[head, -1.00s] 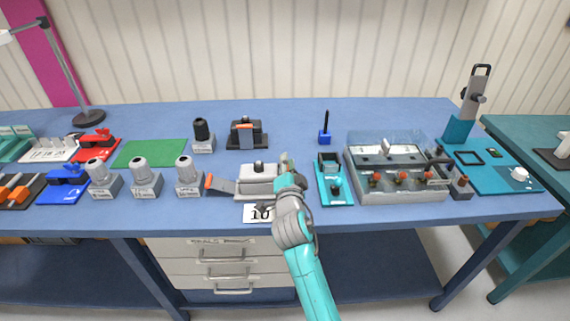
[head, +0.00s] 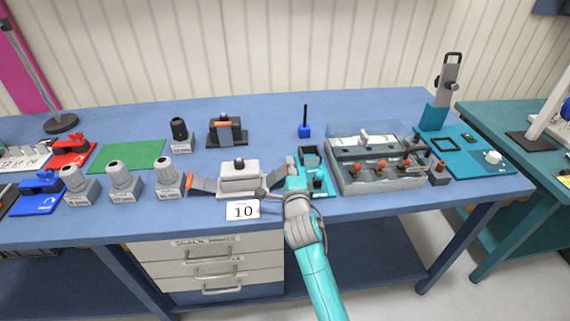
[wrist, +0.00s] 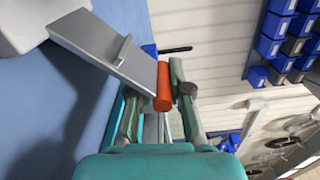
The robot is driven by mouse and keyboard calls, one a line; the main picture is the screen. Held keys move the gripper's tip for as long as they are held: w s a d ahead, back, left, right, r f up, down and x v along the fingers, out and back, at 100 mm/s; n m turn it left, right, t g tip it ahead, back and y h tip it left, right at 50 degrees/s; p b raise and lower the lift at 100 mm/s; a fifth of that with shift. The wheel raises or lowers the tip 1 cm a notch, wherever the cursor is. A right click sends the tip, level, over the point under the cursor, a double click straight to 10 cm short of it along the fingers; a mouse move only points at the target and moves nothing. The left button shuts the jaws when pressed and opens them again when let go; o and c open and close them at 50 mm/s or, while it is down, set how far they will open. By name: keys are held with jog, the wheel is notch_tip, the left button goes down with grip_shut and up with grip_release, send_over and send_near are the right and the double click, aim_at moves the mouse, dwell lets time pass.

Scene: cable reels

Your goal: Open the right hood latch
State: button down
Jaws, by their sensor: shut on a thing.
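The grey hood (head: 239,180) with a black knob stands at the table's front, behind a card (head: 242,210) marked 10. Its left latch (head: 203,186) leans outward, with an orange tip. The right latch (head: 274,179) is a grey lever leaning out from the hood's right side. In the wrist view the lever (wrist: 100,45) slants from the hood body (wrist: 30,25) to its orange end (wrist: 163,88). My gripper (wrist: 157,95) is shut on that orange end. In the head view my gripper (head: 289,181) is right of the hood, and the orange end is hidden.
A teal fixture (head: 314,172) stands close to the right of my gripper. A grey tray with orange knobs (head: 378,180) is farther right. Grey cylindrical parts (head: 168,180) stand to the left. A black part with an orange bar (head: 226,132) is behind the hood.

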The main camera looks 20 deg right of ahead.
jog(key=shift+d+f, duration=0.1)
jog(key=shift+f, duration=0.45)
jog(key=c, duration=1.2)
grip_release()
jog(key=shift+o, duration=0.2)
jog(key=shift+s+r, duration=0.1)
jog(key=shift+s, duration=0.05)
jog(key=v, duration=1.1)
jog(key=shift+s, duration=0.4)
